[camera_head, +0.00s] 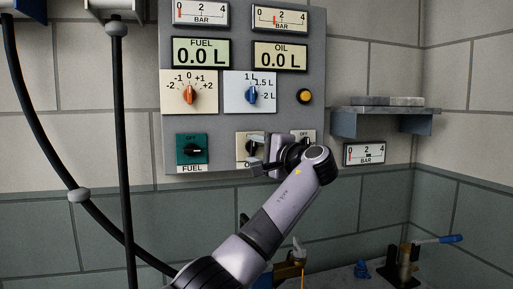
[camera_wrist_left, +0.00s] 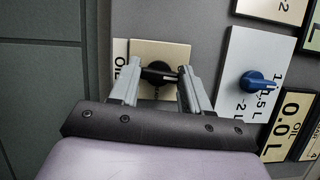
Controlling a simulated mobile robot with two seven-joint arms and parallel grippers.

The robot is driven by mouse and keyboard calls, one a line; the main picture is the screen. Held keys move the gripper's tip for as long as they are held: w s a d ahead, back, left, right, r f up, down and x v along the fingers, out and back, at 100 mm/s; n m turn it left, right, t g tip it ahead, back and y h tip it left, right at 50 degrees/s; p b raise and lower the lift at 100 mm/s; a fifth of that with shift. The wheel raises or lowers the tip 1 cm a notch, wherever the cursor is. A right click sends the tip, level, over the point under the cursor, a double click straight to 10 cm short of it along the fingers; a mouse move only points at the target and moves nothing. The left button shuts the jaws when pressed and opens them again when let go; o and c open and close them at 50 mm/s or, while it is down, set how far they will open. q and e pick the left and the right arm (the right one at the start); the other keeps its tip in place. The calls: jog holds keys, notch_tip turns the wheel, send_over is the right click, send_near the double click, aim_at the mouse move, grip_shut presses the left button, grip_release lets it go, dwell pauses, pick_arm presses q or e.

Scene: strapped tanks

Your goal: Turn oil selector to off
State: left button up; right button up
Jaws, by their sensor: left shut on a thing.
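The oil selector is a black knob (camera_wrist_left: 158,73) on a cream plate (camera_wrist_left: 170,50) marked OIL, low on the grey panel. In the head view its plate (camera_head: 243,150) is partly covered by my left gripper (camera_head: 262,160). In the left wrist view my left gripper (camera_wrist_left: 158,76) has one fingertip at each side of the knob and is shut on it. The knob's bar lies roughly across that picture. Its exact pointing is hard to tell, as the fingers hide part of the plate. My right gripper is not in view.
The fuel selector (camera_head: 193,149) on a green plate is to the left. Another selector plate (camera_head: 307,136) is close on the right, partly behind my arm. Above are orange (camera_head: 189,94) and blue (camera_head: 251,95) knobs. A shelf (camera_head: 385,121) juts out at right. Hoses (camera_head: 123,150) hang at left.

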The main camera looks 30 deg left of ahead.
pick_arm(q)
jog(key=shift+n, duration=0.5)
jog(key=o, duration=1.1)
jog(key=shift+c, duration=0.2)
jog(key=shift+d, duration=0.1)
jog(key=b+v, duration=0.1)
jog(key=v, duration=0.6)
jog(key=shift+s+r, duration=0.1)
